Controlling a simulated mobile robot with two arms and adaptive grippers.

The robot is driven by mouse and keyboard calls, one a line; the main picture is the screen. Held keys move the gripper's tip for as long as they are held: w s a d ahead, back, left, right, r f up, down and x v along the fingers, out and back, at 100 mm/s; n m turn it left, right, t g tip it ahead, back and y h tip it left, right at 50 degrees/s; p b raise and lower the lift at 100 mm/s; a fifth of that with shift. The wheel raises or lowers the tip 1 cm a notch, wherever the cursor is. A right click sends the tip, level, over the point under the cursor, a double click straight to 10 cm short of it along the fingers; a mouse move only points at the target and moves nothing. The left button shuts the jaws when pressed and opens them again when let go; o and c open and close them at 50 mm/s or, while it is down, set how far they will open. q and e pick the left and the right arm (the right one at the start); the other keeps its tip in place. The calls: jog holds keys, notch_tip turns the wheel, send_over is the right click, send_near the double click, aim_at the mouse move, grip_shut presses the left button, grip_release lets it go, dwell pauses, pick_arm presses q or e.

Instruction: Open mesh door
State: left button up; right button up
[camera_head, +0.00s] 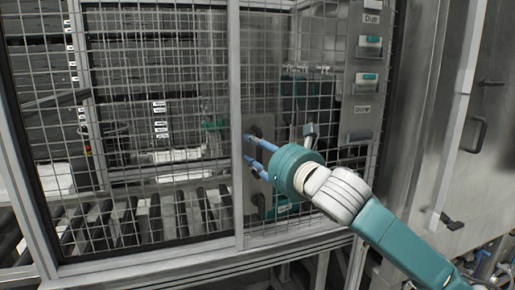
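The mesh door (150,120) is a grey wire grid in a metal frame and fills the left half of the head view. It looks closed, its right upright (234,110) meeting the fixed mesh beside it. My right gripper (248,148) reaches in from the lower right, its two blue fingers apart and pointing left at this upright. A grey plate with dark parts (262,118) shows around and behind the fingers, partly hidden by them. I cannot tell whether the fingers touch it or the frame. Nothing shows between the fingertips. My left gripper is not in view.
Behind the mesh are dark rollers (130,222). A control panel (368,70) with teal-marked parts stands at the upper right. Farther right, a steel cabinet (490,190) with handles stands close to my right arm. A lower frame rail (190,262) runs under the door.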

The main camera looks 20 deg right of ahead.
grip_shut()
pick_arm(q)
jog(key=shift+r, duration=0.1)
pick_arm(e)
jog(key=shift+a, duration=0.1)
